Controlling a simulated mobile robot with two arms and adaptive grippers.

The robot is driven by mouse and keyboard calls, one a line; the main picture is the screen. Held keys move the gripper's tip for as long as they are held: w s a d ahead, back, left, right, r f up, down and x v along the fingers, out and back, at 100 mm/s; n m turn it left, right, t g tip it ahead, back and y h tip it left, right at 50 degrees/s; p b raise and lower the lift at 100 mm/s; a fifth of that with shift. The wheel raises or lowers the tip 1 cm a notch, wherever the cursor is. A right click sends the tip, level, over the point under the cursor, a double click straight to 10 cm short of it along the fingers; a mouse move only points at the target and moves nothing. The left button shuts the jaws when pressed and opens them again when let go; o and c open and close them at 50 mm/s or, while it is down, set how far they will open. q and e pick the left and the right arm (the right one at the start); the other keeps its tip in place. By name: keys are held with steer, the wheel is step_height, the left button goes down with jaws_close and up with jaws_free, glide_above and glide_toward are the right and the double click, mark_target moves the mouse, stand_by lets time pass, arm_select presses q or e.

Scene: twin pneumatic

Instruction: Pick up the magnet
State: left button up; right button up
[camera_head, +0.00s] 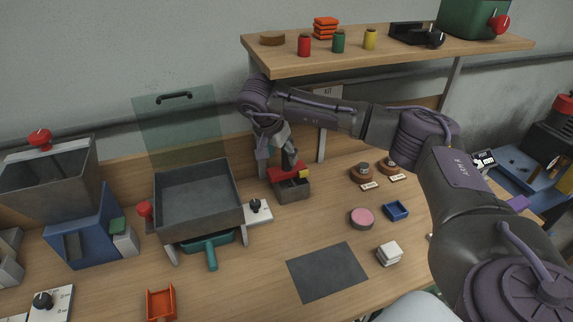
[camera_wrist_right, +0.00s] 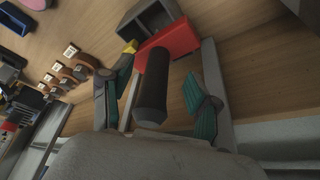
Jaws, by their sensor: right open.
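The magnet appears to be the red block with a dark cylindrical handle and a yellow part, at the grey open box in the head view (camera_head: 285,173). In the right wrist view its red body (camera_wrist_right: 172,40) shows large, with the black handle pointing toward the camera. My right gripper (camera_head: 287,155) is above it, with its fingers open. In the right wrist view the teal-padded fingers (camera_wrist_right: 157,97) stand on either side of the handle, with gaps visible. The grey box (camera_head: 293,192) is below the red block. My left gripper is not in view.
A grey tray on legs (camera_head: 198,195) with a red knob stands left of the box. A wooden shelf (camera_head: 370,60) is above my right arm. A dark mat (camera_head: 327,272), pink disc (camera_head: 362,218) and blue tray (camera_head: 396,211) lie in front. Bare tabletop lies between them.

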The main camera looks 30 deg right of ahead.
steer(key=shift+w+d+r, duration=0.1)
steer(key=shift+w+d, duration=0.1)
steer(key=shift+d, duration=0.3)
steer(key=shift+w+d+r, duration=0.1)
steer(key=shift+w+d, duration=0.05)
steer(key=shift+d, duration=0.35)
steer(key=x, duration=0.3)
steer(key=shift+a+f+p, duration=0.2)
steer(key=shift+f+p, duration=0.05)
steer(key=shift+p, duration=0.05)
steer(key=shift+c, duration=0.3)
jaws_close()
steer(key=shift+r, duration=0.15)
